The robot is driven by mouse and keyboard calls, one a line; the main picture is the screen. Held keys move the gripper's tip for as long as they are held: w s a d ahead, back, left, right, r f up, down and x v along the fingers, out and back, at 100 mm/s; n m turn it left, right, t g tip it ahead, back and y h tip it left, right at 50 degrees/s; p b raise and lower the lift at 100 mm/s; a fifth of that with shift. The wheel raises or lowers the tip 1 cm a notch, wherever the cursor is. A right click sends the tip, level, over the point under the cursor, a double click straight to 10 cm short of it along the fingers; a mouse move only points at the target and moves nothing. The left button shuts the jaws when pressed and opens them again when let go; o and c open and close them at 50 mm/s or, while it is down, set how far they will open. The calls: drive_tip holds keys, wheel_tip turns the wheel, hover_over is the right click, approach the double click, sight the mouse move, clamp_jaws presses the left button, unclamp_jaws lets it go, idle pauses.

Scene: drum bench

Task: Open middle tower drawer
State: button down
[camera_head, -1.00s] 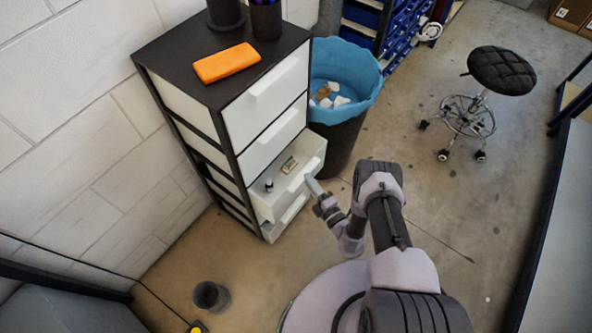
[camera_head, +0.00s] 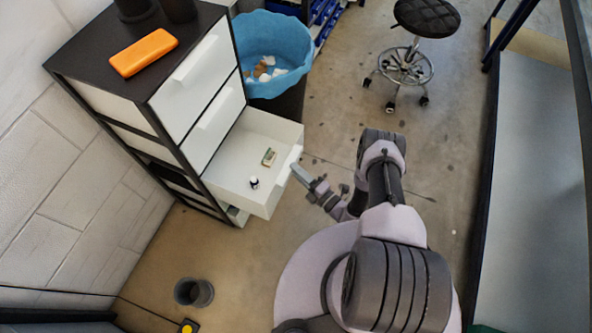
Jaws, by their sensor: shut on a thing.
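The drawer tower (camera_head: 126,108) has a black frame and white drawer fronts and stands against the block wall. Its third drawer from the top, the middle drawer (camera_head: 228,172), is pulled well out. A small dark-and-white bottle (camera_head: 254,183) and a small flat greenish box (camera_head: 269,157) sit inside it. My gripper (camera_head: 300,174) is at the handle on the drawer's front, shut on it. The two drawers above are closed. The lowest part of the tower is mostly hidden by the open drawer.
An orange case (camera_head: 144,52) lies on the tower top. A blue-lined bin (camera_head: 272,45) with scraps stands behind the drawer. A stool (camera_head: 426,15) is at the back, a dark cup (camera_head: 194,292) on the floor at left, and a bench (camera_head: 530,170) at right.

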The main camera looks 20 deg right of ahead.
drive_tip(key=shift+s+a+f, duration=0.15)
drive_tip(key=shift+f, duration=0.1)
drive_tip(key=c, duration=1.3)
unclamp_jaws()
drive_tip(key=shift+r, duration=0.1)
drive_tip(key=p+v, duration=0.2)
drive_tip(key=v, duration=1.5)
drive_tip(key=shift+s+p, duration=0.1)
drive_tip(key=shift+p, duration=0.3)
